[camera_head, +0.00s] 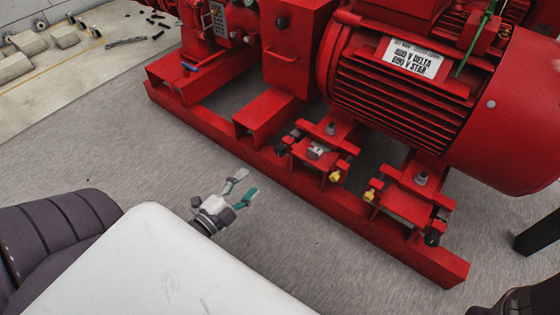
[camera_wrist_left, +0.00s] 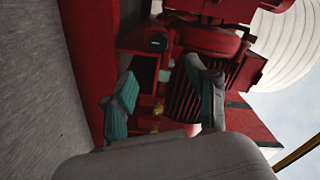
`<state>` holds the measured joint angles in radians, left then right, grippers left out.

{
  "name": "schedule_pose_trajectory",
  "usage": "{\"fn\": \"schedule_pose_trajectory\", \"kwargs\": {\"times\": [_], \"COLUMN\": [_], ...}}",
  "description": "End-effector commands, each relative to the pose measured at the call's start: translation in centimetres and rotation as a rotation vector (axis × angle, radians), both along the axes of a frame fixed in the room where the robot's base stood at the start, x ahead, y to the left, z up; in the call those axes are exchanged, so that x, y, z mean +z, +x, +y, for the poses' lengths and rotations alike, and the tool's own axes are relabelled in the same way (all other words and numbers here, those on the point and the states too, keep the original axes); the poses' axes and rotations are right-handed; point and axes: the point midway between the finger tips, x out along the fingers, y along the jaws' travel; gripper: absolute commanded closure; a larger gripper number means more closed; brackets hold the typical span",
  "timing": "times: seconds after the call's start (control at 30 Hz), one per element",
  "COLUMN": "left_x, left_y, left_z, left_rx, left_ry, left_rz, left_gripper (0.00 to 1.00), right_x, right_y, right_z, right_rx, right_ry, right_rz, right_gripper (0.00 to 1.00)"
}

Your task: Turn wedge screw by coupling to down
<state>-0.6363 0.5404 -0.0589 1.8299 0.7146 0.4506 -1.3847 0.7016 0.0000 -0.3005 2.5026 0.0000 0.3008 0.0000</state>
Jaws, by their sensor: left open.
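The red pumpset's base rail (camera_head: 300,187) runs diagonally across the head view. Two mounts under the red motor (camera_head: 400,85) carry small screws. Yellow-ended screws (camera_head: 335,176) (camera_head: 369,196) face the gap between the mounts; dark-ended screws (camera_head: 282,149) (camera_head: 432,238) are on the outer sides. I cannot tell which is the wedge screw by the coupling. My left gripper (camera_head: 247,184) is open and empty, left of the rail and apart from it. In the left wrist view its teal fingers (camera_wrist_left: 161,88) are spread, with a mount and a small yellow part (camera_wrist_left: 157,108) between them. My right gripper is not in view.
Grey floor (camera_head: 130,150) is clear in front of the rail. A dark post (camera_head: 538,237) stands at the right edge. The motor overhangs the mounts.

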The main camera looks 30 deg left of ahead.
Motion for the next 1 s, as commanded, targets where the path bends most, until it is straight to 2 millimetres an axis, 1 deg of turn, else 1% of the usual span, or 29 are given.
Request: {"fn": "schedule_pose_trajectory", "kwargs": {"times": [0.03, 0.2, 0.4, 0.5, 0.6, 0.7, 1.0], "left_x": [-0.3, -0.5, -0.4, -0.2, -0.2, -0.1, 0.0], "left_y": [0.9, 4.4, 8.6, 10.3, 11.5, 12.2, 12.5], "left_z": [-0.1, -0.4, -0.7, -0.8, -0.9, -1.0, -1.0], "left_rx": [-0.001, -0.001, 0.001, -0.001, 0.001, 0.0, -0.002], "left_ry": [0.0, -0.004, -0.004, -0.003, -0.002, -0.002, -0.001], "left_rz": [-0.005, -0.008, -0.006, -0.005, -0.003, -0.002, 0.001], "left_gripper": [0.42, 0.42, 0.42, 0.42, 0.42, 0.42, 0.42], "right_x": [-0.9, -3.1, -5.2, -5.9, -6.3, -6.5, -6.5], "right_y": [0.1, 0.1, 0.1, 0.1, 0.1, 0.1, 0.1], "right_z": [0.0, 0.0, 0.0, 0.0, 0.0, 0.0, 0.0], "right_rx": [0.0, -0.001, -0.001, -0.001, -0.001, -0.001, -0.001], "right_ry": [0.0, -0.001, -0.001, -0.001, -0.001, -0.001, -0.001], "right_rz": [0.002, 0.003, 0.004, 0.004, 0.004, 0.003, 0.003], "right_gripper": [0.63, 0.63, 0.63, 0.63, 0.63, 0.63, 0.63]}}
